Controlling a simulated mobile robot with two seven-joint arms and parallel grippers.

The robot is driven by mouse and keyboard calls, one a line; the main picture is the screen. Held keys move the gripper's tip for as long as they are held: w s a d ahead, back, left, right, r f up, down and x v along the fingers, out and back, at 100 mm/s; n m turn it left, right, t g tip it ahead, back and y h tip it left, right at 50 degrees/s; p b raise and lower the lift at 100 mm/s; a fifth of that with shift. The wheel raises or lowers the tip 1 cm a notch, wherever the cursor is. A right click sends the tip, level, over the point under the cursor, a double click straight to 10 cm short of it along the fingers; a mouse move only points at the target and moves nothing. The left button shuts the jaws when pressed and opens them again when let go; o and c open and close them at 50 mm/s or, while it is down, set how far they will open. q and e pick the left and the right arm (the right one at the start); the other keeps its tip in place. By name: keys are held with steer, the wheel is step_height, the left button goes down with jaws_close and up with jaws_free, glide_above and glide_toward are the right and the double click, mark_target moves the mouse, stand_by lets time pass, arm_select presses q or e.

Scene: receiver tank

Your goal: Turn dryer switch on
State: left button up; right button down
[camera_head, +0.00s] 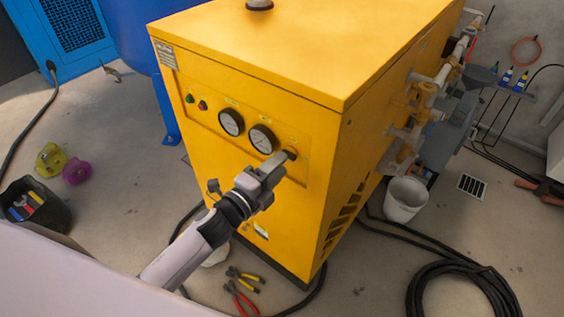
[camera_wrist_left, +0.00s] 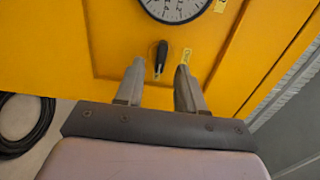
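The yellow dryer (camera_head: 240,70) stands in the middle of the head view. Its front panel carries a green and a red light, two round gauges and, at the right end, a small black switch (camera_head: 291,154). In the left wrist view the black switch (camera_wrist_left: 161,57) is an upright handle on the yellow panel, below a gauge (camera_wrist_left: 175,6). My left gripper (camera_head: 278,161) is at the panel, and its fingers partly overlap the switch area. In the left wrist view the left gripper (camera_wrist_left: 160,70) is open, with the switch between the fingertip lines. Contact cannot be told. My right gripper is not in view.
A white bucket (camera_head: 404,199) and a coiled black hose (camera_head: 458,290) are on the floor at the right. Pliers (camera_head: 240,290) lie in front of the dryer. Pipes and valves (camera_head: 421,100) line its right side. A blue tank (camera_head: 140,35) stands behind left.

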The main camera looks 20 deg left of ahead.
arm_select(q)
steer(key=shift+v, duration=2.4)
steer(key=shift+f, duration=0.1)
steer(key=s+a+f+n+g+y+p, duration=0.1)
steer(key=s+f+n+g+y, duration=0.1)
steer(key=s+f+n, duration=0.4)
steer(key=s+a+f+n+g+y, duration=0.1)
steer(key=s+f+n+g, duration=0.3)
steer(key=s+n, duration=0.7)
step_height(320, 180, down, 2)
steer(key=n+y, duration=0.1)
steer(key=n, duration=0.2)
steer(key=shift+s+g+p, duration=0.2)
steer(key=shift+g+p, duration=0.1)
steer(key=shift+p, duration=0.1)
steer(key=shift+a, duration=0.15)
